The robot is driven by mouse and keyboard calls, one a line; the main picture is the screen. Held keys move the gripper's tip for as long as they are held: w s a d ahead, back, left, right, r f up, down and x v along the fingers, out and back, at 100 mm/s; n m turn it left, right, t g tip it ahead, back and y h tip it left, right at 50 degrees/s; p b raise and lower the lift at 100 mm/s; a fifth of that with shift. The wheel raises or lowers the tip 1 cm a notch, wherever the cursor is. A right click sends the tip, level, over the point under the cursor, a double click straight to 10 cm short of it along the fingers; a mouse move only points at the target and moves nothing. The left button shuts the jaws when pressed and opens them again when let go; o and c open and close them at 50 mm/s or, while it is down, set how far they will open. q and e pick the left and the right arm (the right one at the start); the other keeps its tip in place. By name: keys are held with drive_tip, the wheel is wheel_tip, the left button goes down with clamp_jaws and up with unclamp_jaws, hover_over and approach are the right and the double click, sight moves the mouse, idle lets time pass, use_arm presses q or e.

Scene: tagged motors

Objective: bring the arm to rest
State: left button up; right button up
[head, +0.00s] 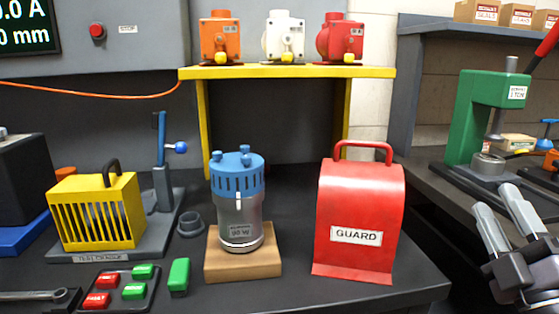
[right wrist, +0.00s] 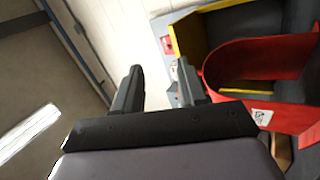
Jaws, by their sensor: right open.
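My right gripper (head: 505,222) is at the lower right of the head view, off the right end of the dark bench and clear of everything on it. Its two fingers stand apart with nothing between them. In the right wrist view the open fingers (right wrist: 158,90) also show empty. The red guard (head: 360,265) stands upright on the bench to the left of the gripper. A blue-topped motor (head: 238,210) stands on a wooden block (head: 243,264) left of the guard. My left gripper is in neither view.
A yellow shelf (head: 290,72) holds orange, white and red motors. A yellow cage (head: 97,212) and a blue-knobbed lever (head: 162,150) stand at the left. Red and green buttons (head: 115,287) lie in front. A green press (head: 485,115) stands on the right bench, behind my right gripper.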

drive_tip(key=s+f+m+g+h, duration=0.2)
drive_tip(key=f+m+g, duration=0.3)
drive_tip(key=f, duration=0.6)
drive_tip(key=s+f+m+g+h, duration=0.2)
drive_tip(key=f+m+g, duration=0.35)
drive_tip(key=f, duration=0.55)
drive_tip(key=s+a+f+m+g+y, duration=0.2)
drive_tip(key=s+a+f+g, duration=0.25)
drive_tip(key=s+f, duration=0.3)
drive_tip(key=s+a+f+m+g+y, duration=0.25)
drive_tip(key=s+f+g, duration=0.25)
drive_tip(key=s+f, duration=0.3)
drive_tip(key=w+a+f+n+t+y, duration=0.1)
drive_tip(key=w+a+f+t+y, duration=0.1)
drive_tip(key=w+a+f+t, duration=0.3)
wheel_tip(320, 180, up, 11)
drive_tip(key=d+t+p, duration=0.1)
drive_tip(key=d+p, duration=0.1)
drive_tip(key=p, duration=1.2)
drive_tip(key=shift+w+h, duration=0.3)
drive_tip(key=shift+h, duration=0.05)
drive_tip(key=shift+f, duration=0.1)
